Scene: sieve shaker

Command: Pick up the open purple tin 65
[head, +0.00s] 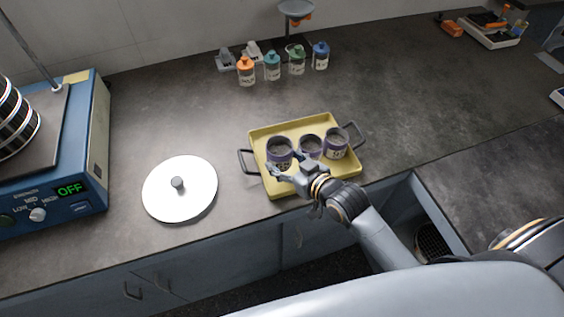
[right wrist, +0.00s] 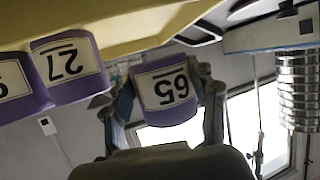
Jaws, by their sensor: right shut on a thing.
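The open purple tin 65 (head: 279,150) is the leftmost of three open purple tins at the yellow tray in the head view. It holds grey contents. In the right wrist view, which is upside down, its white label with 65 (right wrist: 168,90) faces the camera. My right gripper (head: 284,172) is shut on tin 65, with one finger on each side of it. I cannot tell whether the tin touches the tray floor. My left gripper is not in view.
Two other purple tins, the middle one (head: 311,146) and the right one (head: 337,144), stand close by in the yellow tray (head: 290,128). A white lid (head: 190,200) lies left of the tray. The blue shaker (head: 85,150) reads OFF. Several small bottles (head: 272,68) stand behind.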

